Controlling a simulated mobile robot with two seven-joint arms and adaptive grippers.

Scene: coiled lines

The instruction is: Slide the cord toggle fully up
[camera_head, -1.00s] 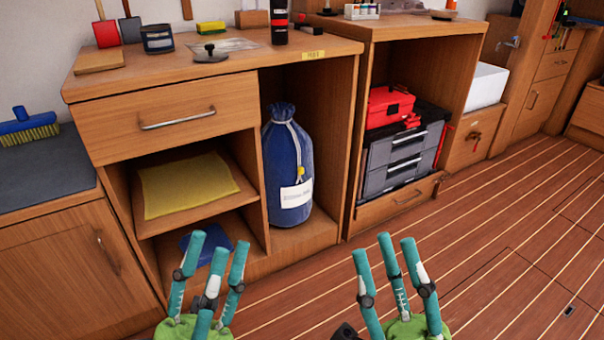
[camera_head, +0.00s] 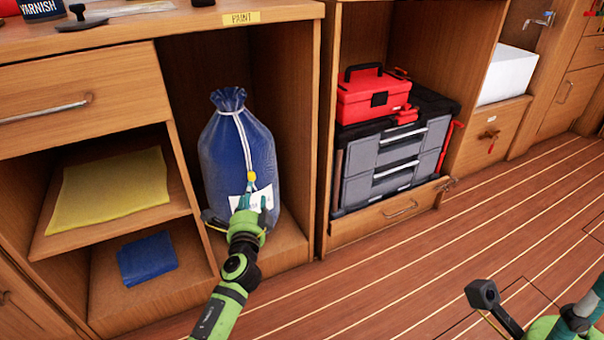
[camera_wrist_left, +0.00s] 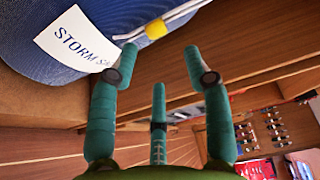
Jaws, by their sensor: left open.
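The cord toggle is a small yellow piece (camera_head: 252,177) on the pale cord down the front of a blue drawstring bag (camera_head: 232,150). It also shows in the left wrist view (camera_wrist_left: 156,29), at the top, with the cord running past it. The bag stands upright in the open cabinet bay and has a white label (camera_wrist_left: 84,44). My left gripper (camera_head: 251,192) is open at the bag's front, just below the toggle. In the left wrist view its spread teal fingers (camera_wrist_left: 160,54) hold nothing. My right gripper (camera_head: 582,312) is partly cut off at the lower right.
The bay's wooden side walls (camera_head: 183,140) stand close on both sides of the bag. A shelf with a yellow cloth (camera_head: 110,190) is at left. A red toolbox (camera_head: 375,95) on grey drawers (camera_head: 390,160) is at right. The plank floor (camera_head: 420,280) in front is clear.

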